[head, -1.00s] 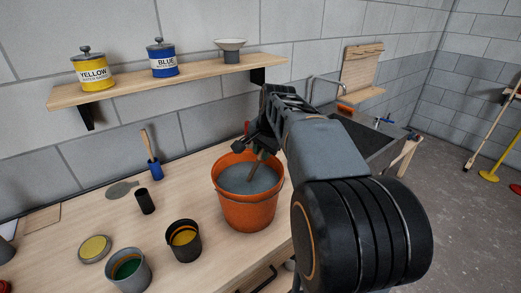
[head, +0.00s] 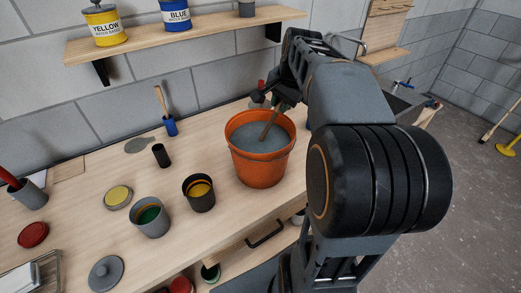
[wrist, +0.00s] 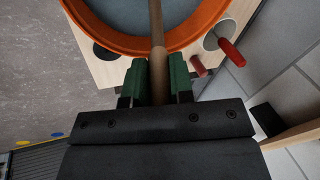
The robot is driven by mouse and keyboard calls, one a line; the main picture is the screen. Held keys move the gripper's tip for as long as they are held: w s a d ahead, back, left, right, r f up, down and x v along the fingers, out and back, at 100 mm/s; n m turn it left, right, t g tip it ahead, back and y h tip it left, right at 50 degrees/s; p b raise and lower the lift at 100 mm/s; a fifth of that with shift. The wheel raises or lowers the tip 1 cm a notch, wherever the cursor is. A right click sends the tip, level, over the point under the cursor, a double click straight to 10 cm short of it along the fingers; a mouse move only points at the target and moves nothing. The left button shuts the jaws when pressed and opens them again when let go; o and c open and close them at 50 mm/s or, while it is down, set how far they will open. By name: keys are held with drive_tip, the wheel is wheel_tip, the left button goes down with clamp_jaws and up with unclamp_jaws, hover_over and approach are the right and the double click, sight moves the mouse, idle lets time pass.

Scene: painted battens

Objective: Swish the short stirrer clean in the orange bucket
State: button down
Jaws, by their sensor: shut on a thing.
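The orange bucket (head: 262,168) stands on the wooden bench and holds grey, cloudy liquid (head: 255,137). My gripper (head: 273,98) is over the bucket's far right rim. It is shut on the short stirrer (head: 268,128), a thin wooden stick that slants down with its lower end in the liquid. In the wrist view the stirrer (wrist: 158,65) runs between the green fingers of my gripper (wrist: 158,85) and across the rim of the bucket (wrist: 95,35). The stirrer's lower tip is hidden under the liquid.
Left of the bucket stand a pot of yellow paint (head: 199,195), a pot of green paint (head: 151,218) and a black cup (head: 161,156). A blue-ended brush (head: 168,124) stands behind. A shelf (head: 190,34) with paint tins is above; a sink (head: 405,100) is at right.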

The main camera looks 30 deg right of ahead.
wheel_tip(320, 180, up, 7)
drive_tip(key=s+d+p, duration=0.1)
drive_tip(key=d+p, duration=0.1)
drive_tip(key=p, duration=0.3)
drive_tip(key=shift+d, duration=0.35)
drive_tip(key=shift+s, duration=0.1)
drive_tip(key=shift+p, duration=0.3)
idle(0.3)
